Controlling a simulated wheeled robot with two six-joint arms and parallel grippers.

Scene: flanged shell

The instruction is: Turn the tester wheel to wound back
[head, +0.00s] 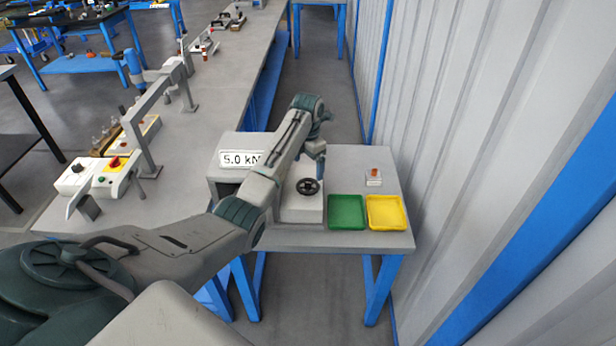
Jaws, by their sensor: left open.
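The tester (225,172) is a grey box at the left of a small grey table, with a sign (240,159) reading 5.0 kN. Its wheel (308,187) is a small black handwheel with spokes, on a light block at the tester's right. My left arm reaches across in front of part of the tester. My left gripper (319,178) points down just above and beyond the wheel, close to its upper right rim; I cannot tell whether it touches. It is open, and its fingers are small in the picture. My right gripper is not in view.
A green tray (347,225) and a yellow tray (384,225) lie right of the wheel. A small block with an orange top (374,177) stands behind them. A corrugated wall (470,130) runs along the right. A long bench (215,110) with fixtures lies left.

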